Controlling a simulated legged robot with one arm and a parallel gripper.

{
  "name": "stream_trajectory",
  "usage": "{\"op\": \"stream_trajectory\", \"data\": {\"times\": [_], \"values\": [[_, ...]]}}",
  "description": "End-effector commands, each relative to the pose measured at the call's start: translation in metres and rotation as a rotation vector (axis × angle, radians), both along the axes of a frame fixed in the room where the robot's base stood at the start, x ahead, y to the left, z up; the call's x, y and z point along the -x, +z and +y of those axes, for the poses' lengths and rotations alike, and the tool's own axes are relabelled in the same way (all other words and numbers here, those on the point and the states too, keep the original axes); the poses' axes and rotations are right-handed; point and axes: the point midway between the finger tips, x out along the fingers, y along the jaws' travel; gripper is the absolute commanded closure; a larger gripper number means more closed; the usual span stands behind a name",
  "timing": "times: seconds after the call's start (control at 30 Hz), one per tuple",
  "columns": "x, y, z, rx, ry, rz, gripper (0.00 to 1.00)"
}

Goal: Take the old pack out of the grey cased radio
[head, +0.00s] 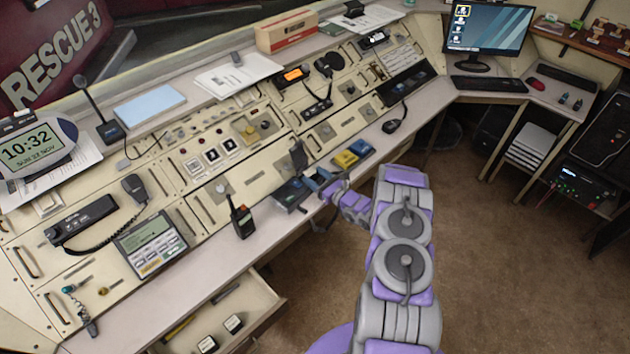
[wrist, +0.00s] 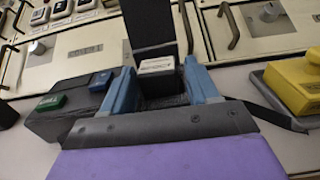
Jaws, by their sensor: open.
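The grey cased radio (head: 290,195) lies on the console's front ledge, with a dark flap (head: 298,155) standing up behind it. In the wrist view its dark grey body (wrist: 65,122) shows at left, with a green and a blue piece on top. A black pack with a pale label (wrist: 157,66) sits upright in front of the raised flap (wrist: 150,22). My gripper (head: 314,181) is at the radio; in the wrist view its blue fingers (wrist: 160,82) are open, one on each side of the pack. I cannot tell whether they touch it. The pack's lower part is hidden.
A yellow-topped unit (head: 345,159) and a blue-topped one (head: 361,148) lie to the right. A handheld radio (head: 241,219) stands to the left on the ledge. An open drawer (head: 262,298) below holds two dark blocks with white tops (head: 233,323).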

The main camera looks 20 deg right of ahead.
Motion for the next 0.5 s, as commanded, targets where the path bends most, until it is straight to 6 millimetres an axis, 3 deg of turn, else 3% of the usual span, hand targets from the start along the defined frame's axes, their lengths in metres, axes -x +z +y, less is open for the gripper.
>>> {"op": "stream_trajectory", "data": {"times": [0.07, 0.5], "values": [[0.0001, 0.0002, -0.0007, 0.000, -0.001, 0.000, 0.41], [0.0000, 0.0006, -0.0005, 0.001, -0.002, -0.001, 0.83]]}}
